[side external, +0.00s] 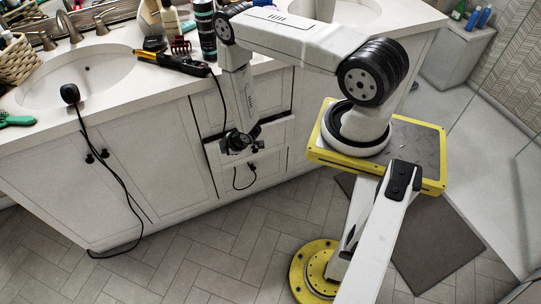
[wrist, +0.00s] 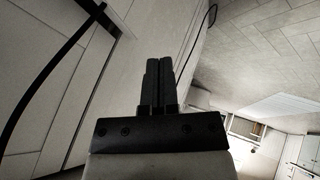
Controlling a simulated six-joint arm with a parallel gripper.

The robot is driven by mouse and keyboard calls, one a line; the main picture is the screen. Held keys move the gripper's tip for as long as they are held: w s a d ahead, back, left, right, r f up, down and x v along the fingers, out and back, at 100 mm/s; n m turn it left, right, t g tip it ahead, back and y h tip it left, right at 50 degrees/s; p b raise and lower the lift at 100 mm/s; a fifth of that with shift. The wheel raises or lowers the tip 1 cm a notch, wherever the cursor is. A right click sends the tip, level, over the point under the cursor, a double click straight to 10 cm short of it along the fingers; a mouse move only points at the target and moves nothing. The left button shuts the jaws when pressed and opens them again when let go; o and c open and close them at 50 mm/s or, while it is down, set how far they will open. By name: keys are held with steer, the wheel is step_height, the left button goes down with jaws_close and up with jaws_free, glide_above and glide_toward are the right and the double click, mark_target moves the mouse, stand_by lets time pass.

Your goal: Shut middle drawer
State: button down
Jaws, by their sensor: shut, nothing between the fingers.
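The middle drawer (side external: 275,132) is in the white vanity's drawer column in the side external view. Its front seems to stand out a little from the cabinet, with a dark gap along its top edge. My gripper (side external: 240,145) points down in front of this drawer and hides part of its front and its handle. I cannot tell whether it touches the drawer. In the wrist view my gripper's fingers (wrist: 158,82) are shut together and empty, beside pale cabinet panels.
A lower drawer (side external: 264,172) sits below. A black cable (side external: 122,180) hangs down the vanity front from the counter. A curling tool (side external: 172,62) and bottles (side external: 204,28) crowd the countertop. The tiled floor (side external: 215,245) in front is clear.

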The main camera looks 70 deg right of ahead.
steer(key=shift+v, duration=2.1)
steer(key=c, duration=0.9)
jaws_free()
steer(key=shift+o, duration=1.3)
steer(key=shift+d+f, duration=0.15)
steer(key=shift+d, duration=0.05)
steer(key=m+h, duration=0.3)
steer(key=m, duration=0.9)
glide_toward(256, 151)
steer(key=d+f, duration=0.1)
steer(key=shift+w+f+t, duration=0.1)
steer(key=shift+f+t, duration=0.15)
steer(key=shift+t, duration=0.15)
steer(key=shift+w+f, duration=0.15)
steer(key=shift+x, duration=3.65)
